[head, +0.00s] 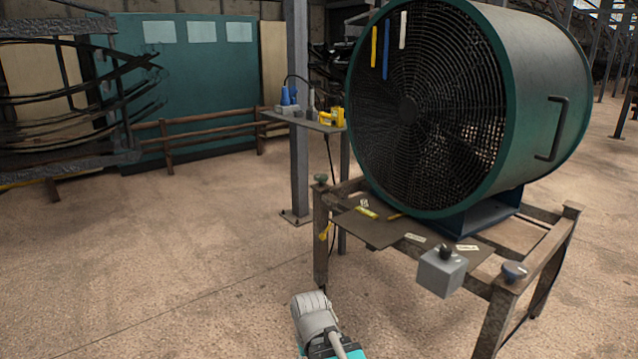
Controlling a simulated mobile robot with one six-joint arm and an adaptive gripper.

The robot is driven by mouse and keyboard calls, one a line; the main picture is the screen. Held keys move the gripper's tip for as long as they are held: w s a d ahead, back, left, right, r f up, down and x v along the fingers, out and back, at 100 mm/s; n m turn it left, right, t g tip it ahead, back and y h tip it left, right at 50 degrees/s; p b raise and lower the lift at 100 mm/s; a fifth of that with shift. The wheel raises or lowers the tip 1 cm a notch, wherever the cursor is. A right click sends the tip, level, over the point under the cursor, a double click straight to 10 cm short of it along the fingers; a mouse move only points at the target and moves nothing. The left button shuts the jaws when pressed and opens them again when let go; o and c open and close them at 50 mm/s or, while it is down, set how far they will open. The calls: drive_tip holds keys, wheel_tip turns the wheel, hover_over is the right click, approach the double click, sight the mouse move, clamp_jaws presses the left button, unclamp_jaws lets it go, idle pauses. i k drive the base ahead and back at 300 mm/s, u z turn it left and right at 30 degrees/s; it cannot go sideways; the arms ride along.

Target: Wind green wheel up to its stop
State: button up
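A small grey-green knob (320,180) sits on top of the left front post of a rusty metal frame; it is the only small wheel here that looks green. A blue-grey knob (514,271) sits on the right front post. A dark knob (445,252) stands on a grey box (441,273) at the frame's front edge. The wheels' turn positions cannot be read at this size. Part of my arm, grey and teal, shows at the bottom middle, below and in front of the frame, apart from the knobs. My gripper's fingers are not visible.
A large green drum fan (540,90) with a dark grille rests on the frame (535,280). A brown plate (372,233) with tags juts forward. A small shelf (300,122) with tools is fixed near a steel column (297,60).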

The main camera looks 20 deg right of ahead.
sight(320, 178)
drive_tip(key=k, duration=0.4)
drive_tip(key=z, duration=0.2)
drive_tip(key=i, duration=1.25)
drive_tip(key=u, duration=0.2)
